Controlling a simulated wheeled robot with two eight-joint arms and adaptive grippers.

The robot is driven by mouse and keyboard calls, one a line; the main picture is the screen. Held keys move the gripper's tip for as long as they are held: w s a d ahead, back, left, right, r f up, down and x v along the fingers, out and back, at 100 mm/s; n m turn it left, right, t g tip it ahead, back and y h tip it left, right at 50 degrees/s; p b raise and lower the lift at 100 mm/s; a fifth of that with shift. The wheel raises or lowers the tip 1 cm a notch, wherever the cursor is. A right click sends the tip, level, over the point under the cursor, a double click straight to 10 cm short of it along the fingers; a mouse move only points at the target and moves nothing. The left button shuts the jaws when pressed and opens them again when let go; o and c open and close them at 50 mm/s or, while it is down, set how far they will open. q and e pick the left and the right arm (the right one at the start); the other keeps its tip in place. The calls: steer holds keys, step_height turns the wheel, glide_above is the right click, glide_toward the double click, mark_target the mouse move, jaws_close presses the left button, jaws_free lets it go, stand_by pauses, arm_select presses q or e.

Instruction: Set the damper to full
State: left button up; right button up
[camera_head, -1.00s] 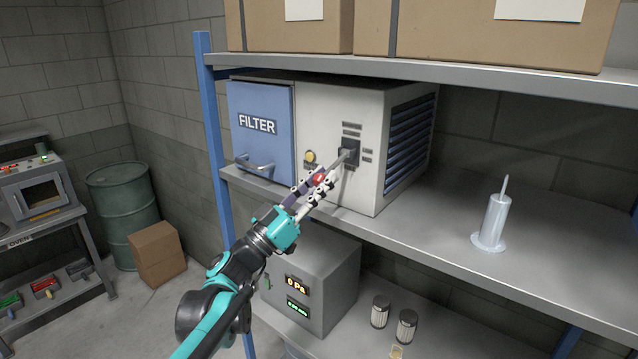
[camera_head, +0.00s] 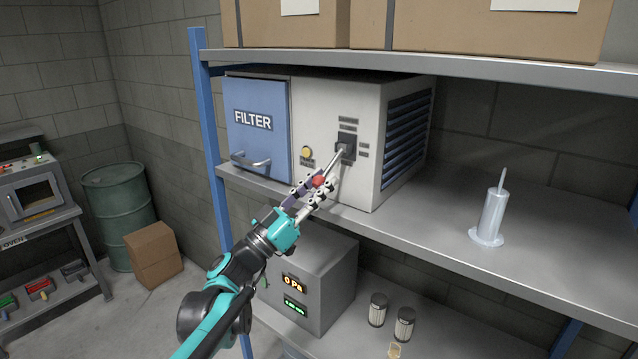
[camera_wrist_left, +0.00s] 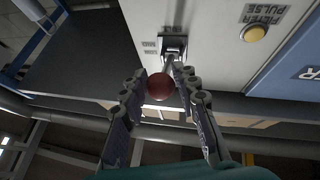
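The damper lever (camera_head: 337,160) is a thin metal rod with a red ball knob (camera_head: 318,181). It sticks out of a dark slot plate (camera_head: 346,143) on the front of the white unit (camera_head: 318,112) and slants down and out. Small labels beside the slot are too small to read surely. My left gripper (camera_head: 316,188) has its fingers on both sides of the red knob, close against it. In the left wrist view the knob (camera_wrist_left: 160,87) sits between the fingertips, with the rod running up to the slot. My right gripper is not in view.
A blue FILTER door (camera_head: 258,137) with a handle and a yellow button (camera_head: 306,153) are left of the lever. The shelf (camera_head: 420,217) carries a white syringe-like object (camera_head: 493,215) at right. Below stand a grey box with readouts (camera_head: 318,280) and two small canisters (camera_head: 405,324).

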arm_select(q)
steer(key=shift+o, duration=0.9)
steer(key=shift+a, duration=0.1)
steer(key=v, duration=1.1)
steer(key=shift+s+a+f, duration=0.15)
steer(key=shift+s+a, duration=0.1)
steer(key=shift+s, duration=0.05)
steer(key=s+d+f+n+g+y+b, duration=0.1)
steer(key=s+d+f+g+y+b, duration=0.15)
steer(key=f, duration=0.45)
steer(key=s+d+f+g+y+b, duration=0.15)
steer(key=d+f+b, duration=0.25)
steer(key=f, duration=0.4)
steer(key=s+a+f+n+g+y+b, duration=0.1)
steer(key=s+f+n+g+y+b, duration=0.2)
steer(key=f, duration=0.6)
steer(key=s+f+g+y+b, duration=0.15)
steer(key=s+f+b, duration=0.3)
steer(key=f, duration=0.45)
steer(key=s+a+f+n+y+b, duration=0.2)
steer(key=s+a+f+y+b, duration=0.1)
steer(key=a+f, duration=0.4)
steer(key=s+a+f+n+y+b, duration=0.3)
steer(key=s+a+f+y, duration=0.2)
steer(key=f, duration=0.4)
steer(key=shift+a+f+y+b, duration=0.35)
steer(key=shift+a+y, duration=0.5)
steer(key=shift+a, duration=0.2)
